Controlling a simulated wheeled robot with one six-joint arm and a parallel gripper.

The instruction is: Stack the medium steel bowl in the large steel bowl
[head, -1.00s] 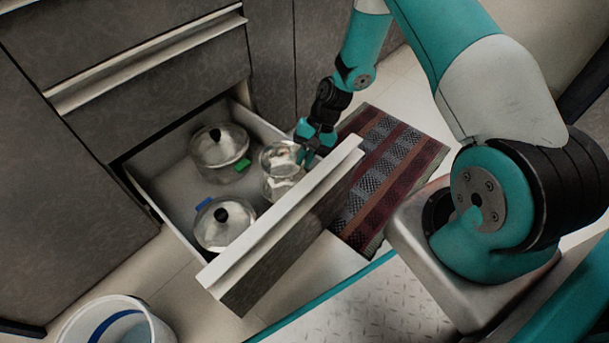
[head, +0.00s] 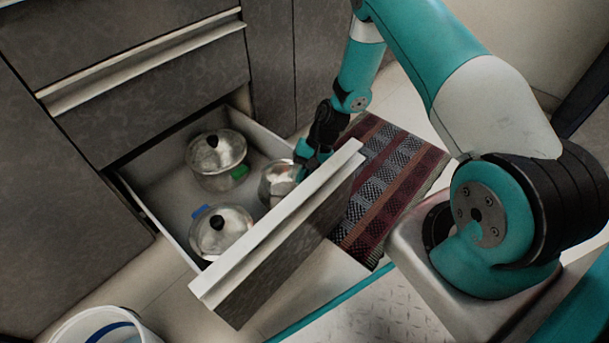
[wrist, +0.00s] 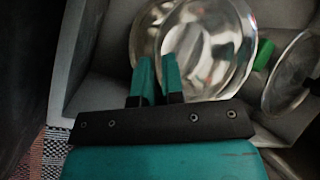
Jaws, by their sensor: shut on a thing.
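My gripper (wrist: 159,62) is shut on the rim of a shiny steel bowl (wrist: 215,45), which I take as the medium bowl. In the wrist view this bowl overlaps another steel bowl (wrist: 143,38) at its left, which I take as the large one. In the head view my gripper (head: 302,172) reaches into the open drawer, and the steel bowls (head: 272,183) show as one overlapping shape, partly hidden by the drawer front. I cannot tell whether the held bowl rests inside the other.
The open drawer (head: 158,185) also holds two lidded steel pots, one at the back (head: 217,165) and one near the front (head: 222,238). The drawer front (head: 285,235) stands close to my gripper. A striped rug (head: 395,185) and a white bucket (head: 85,328) are outside.

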